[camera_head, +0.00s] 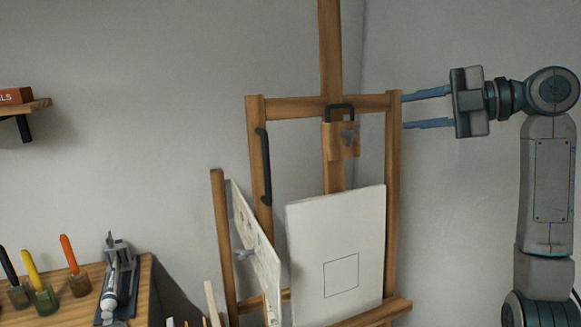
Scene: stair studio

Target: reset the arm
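My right arm reaches up along the right side of the camera_head view. Its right gripper (425,108) points left, with two blue fingers spread apart and nothing between them. The fingertips are close to the right upright of the wooden easel (394,180); I cannot tell whether they touch it. My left gripper is not in this view.
A white canvas (305,235) with a square outline stands on the easel. Another board (256,250) leans to its left. A wooden table (75,312) at lower left holds several colored-handled tools. A small shelf (28,106) is on the left wall.

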